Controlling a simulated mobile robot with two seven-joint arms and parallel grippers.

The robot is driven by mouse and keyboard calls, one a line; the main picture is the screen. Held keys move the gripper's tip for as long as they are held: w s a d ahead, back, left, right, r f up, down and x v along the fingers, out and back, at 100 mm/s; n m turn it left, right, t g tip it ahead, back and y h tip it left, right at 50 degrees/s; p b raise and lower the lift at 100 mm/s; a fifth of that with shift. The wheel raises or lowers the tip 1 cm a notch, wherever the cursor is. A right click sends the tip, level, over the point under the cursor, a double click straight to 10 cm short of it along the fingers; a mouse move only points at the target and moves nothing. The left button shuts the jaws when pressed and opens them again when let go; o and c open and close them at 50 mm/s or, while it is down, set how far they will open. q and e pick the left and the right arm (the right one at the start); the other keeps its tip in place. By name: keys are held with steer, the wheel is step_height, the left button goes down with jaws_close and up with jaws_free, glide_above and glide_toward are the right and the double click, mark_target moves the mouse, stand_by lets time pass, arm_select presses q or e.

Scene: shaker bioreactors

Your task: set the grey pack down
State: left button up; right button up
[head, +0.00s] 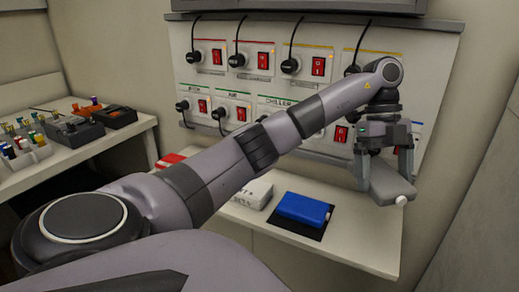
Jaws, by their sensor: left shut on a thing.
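My left gripper (383,160) is at the right end of my outstretched left arm, pointing down. It is shut on the grey pack (390,184), a flat grey block with a small white round part at its lower right corner. The pack shows over the right part of the white shelf (359,242). I cannot tell for sure whether its underside touches the shelf. My right gripper is not in view.
A blue pack (303,209) lies on a black mat (298,227), left of the grey pack. A white box (252,193) and a red item (170,160) are farther left. A switch panel (245,85) stands behind. A side table (84,151) at left holds several coloured-cap bottles.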

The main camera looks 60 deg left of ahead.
mark_target(364, 242)
arm_select(q)
steer(key=n, duration=0.2)
steer(key=r+n+t+p, duration=0.1)
steer(key=a+n+t, duration=0.1)
steer(key=n, duration=0.1)
steer(key=shift+w+r+n, duration=0.25)
steer(key=shift+n, duration=0.05)
steer(key=n, duration=0.1)
steer(key=n+t+p, duration=0.1)
steer(key=n, duration=0.1)
steer(key=a+n, duration=0.1)
steer(key=shift+w+r+n+t, duration=0.2)
steer(key=shift+r+n+t, duration=0.1)
steer(key=shift+r+t, duration=0.1)
step_height(364, 242, down, 15)
steer(key=shift+f, duration=0.1)
steer(key=c, duration=0.3)
steer(key=shift+y, duration=0.3)
steer(key=shift+f, duration=2.5)
steer(key=shift+c, duration=0.2)
